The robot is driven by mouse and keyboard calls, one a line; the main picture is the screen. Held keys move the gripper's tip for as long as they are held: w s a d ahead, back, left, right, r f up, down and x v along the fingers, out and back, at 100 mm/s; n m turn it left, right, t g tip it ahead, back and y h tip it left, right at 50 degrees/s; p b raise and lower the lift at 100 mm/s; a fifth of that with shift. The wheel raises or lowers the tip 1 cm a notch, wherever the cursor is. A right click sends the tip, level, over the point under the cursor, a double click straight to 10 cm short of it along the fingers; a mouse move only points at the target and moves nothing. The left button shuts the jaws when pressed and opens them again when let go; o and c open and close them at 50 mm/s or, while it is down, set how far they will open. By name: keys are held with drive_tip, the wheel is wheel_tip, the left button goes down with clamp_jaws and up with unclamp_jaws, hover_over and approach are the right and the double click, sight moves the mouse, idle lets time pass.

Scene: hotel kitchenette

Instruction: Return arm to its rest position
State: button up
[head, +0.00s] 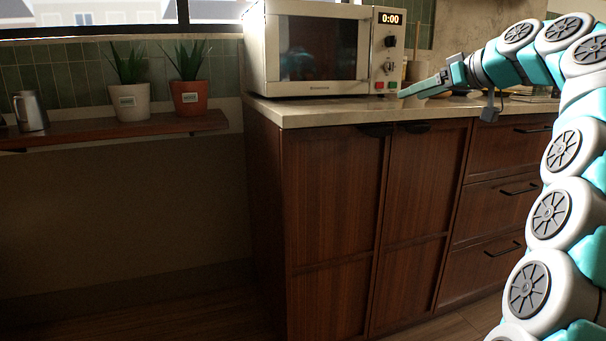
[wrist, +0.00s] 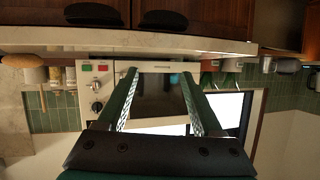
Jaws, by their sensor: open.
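My gripper (head: 408,93) is raised at the end of my arm, in front of the right side of the microwave and just above counter height in the head view. Its fingers point left. In the wrist view the two fingers (wrist: 157,78) are spread apart with nothing between them. My arm rises along the right edge of the head view and bends over to the left at the top. The cream microwave (head: 257,50) stands on the counter with its door closed and its display at 0:00. It also shows upside down beyond the fingers in the wrist view (wrist: 150,103).
The pale counter (head: 330,108) tops dark wooden cabinets (head: 330,190). A wooden shelf (head: 130,133) at left holds a plant in a white pot (head: 130,101), one in a terracotta pot (head: 189,97) and a metal jug (head: 31,110). Below the shelf is open room.

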drive_tip(key=s+a+f+m+g+h+p, duration=0.25)
drive_tip(key=s+a+f+g, duration=0.45)
drive_tip(key=s+a+f, duration=0.95)
drive_tip(key=s+d+f+m+g+h+p, duration=0.1)
drive_tip(key=s+d+f+g, duration=0.1)
drive_tip(key=s+f, duration=0.5)
drive_tip(key=s+d+f+m+g+h+p, duration=0.1)
drive_tip(key=s+f, duration=0.6)
drive_tip(key=s, duration=0.7)
drive_tip(key=s+d+f+m+g+h, duration=0.1)
drive_tip(key=s+d+f+g+h, duration=0.2)
drive_tip(key=s+f, duration=0.5)
drive_tip(key=s, duration=0.3)
drive_tip(key=shift+d+p, duration=0.4)
drive_tip(key=shift+o, duration=0.4)
drive_tip(key=shift+w, duration=0.1)
